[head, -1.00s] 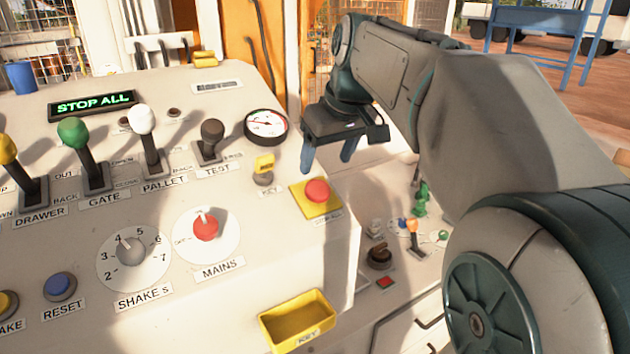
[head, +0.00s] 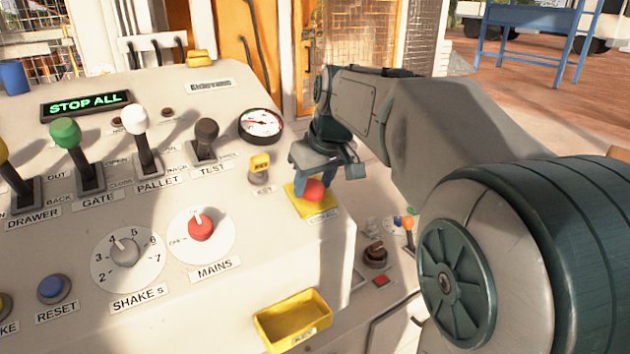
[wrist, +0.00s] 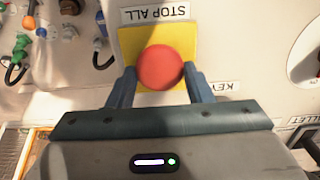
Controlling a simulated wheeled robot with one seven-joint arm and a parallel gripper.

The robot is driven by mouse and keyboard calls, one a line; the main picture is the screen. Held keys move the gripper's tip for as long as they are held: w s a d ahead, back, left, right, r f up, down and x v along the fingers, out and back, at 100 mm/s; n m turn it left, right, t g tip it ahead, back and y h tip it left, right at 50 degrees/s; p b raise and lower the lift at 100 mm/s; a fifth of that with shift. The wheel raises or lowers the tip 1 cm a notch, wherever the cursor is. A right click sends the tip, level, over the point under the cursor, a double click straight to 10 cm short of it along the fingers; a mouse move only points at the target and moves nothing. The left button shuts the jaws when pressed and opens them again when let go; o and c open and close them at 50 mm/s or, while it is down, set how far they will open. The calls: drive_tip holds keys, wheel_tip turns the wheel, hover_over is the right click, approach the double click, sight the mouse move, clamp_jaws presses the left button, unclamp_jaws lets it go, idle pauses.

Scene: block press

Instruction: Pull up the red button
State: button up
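The red button (head: 314,190) is a round mushroom head on a yellow square plate (head: 299,206) at the right of the sloped panel. The display (head: 85,105) reads STOP ALL in green.
A yellow key switch (head: 260,166) and a gauge (head: 261,124) are just left of my gripper. Levers stand further left, including the white PALLET lever (head: 135,125). A yellow KEY tray (head: 290,320) is on the front edge. A lower panel holds small controls (head: 376,253).

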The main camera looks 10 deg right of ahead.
drive_tip(key=shift+c, duration=0.7)
drive_tip(key=shift+p+v, duration=0.4)
drive_tip(key=shift+v, duration=0.5)
drive_tip(key=o, duration=1.4)
drive_tip(key=shift+c, duration=0.2)
drive_tip(key=v, duration=1.3)
drive_tip(key=shift+s+r, duration=0.15)
drive_tip(key=shift+r, duration=0.2)
drive_tip(key=shift+f, duration=0.1)
drive_tip(key=s+f+m, duration=0.1)
drive_tip(key=s+f, duration=0.4)
drive_tip(key=f, duration=0.4)
drive_tip(key=s+a+f+m+h, duration=0.1)
drive_tip(key=s+f, duration=0.4)
drive_tip(key=f, duration=0.4)
drive_tip(key=s+f+m+g, duration=0.1)
drive_tip(key=s+f, duration=0.5)
drive_tip(key=f, duration=0.3)
drive_tip(key=shift+a+m, duration=0.25)
drive_tip(key=shift+m, duration=0.05)
